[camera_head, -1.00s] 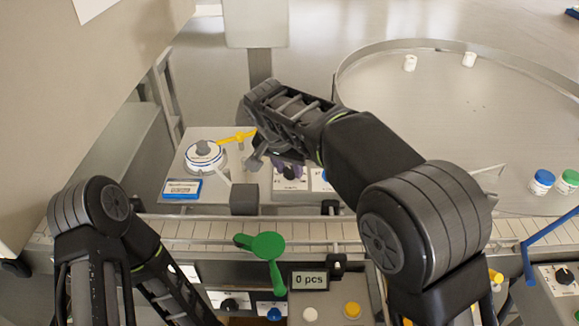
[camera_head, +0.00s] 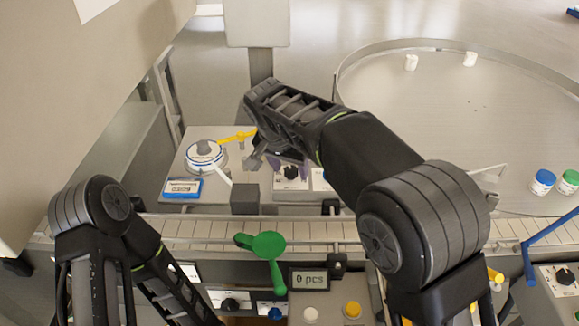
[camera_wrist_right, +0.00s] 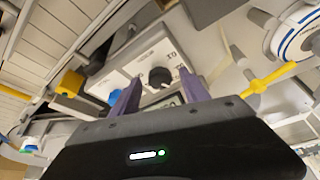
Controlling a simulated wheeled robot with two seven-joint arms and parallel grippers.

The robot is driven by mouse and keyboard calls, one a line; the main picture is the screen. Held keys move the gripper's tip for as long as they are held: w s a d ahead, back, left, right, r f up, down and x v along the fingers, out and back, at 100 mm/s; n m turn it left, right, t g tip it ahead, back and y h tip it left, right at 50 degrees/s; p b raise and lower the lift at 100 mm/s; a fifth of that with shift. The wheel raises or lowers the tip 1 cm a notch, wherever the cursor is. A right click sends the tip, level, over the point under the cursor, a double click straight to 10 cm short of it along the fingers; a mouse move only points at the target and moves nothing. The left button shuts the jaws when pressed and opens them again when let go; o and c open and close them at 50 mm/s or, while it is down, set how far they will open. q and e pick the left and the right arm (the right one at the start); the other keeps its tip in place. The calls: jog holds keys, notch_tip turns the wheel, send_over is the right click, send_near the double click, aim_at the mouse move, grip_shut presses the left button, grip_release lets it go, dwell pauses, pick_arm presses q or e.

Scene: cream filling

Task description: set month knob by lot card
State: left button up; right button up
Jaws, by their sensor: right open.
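A dark month knob (camera_head: 291,172) sits on a white panel behind the conveyor; it also shows in the right wrist view (camera_wrist_right: 160,77). My right gripper (camera_head: 289,168) is open above this panel. In the right wrist view its two purple fingers (camera_wrist_right: 158,88) appear on either side of the knob, with gaps between; I cannot tell how far above it they are. The blue-framed lot card (camera_head: 182,188) lies to the left, its small print hard to read. My left arm (camera_head: 130,240) stands at the lower left; its gripper is out of view.
A white round dial (camera_head: 203,154) with a yellow lever (camera_head: 238,136) is left of the gripper. A grey block (camera_head: 244,199) stands by the conveyor (camera_head: 200,229). A green lever (camera_head: 266,247) and a "0 pcs" display (camera_head: 309,280) are in front. A round table (camera_head: 450,120) holds jars.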

jog(key=v, duration=0.7)
jog(key=shift+s+r+b, duration=0.15)
jog(key=shift+r+b, duration=0.2)
jog(key=shift+b, duration=0.1)
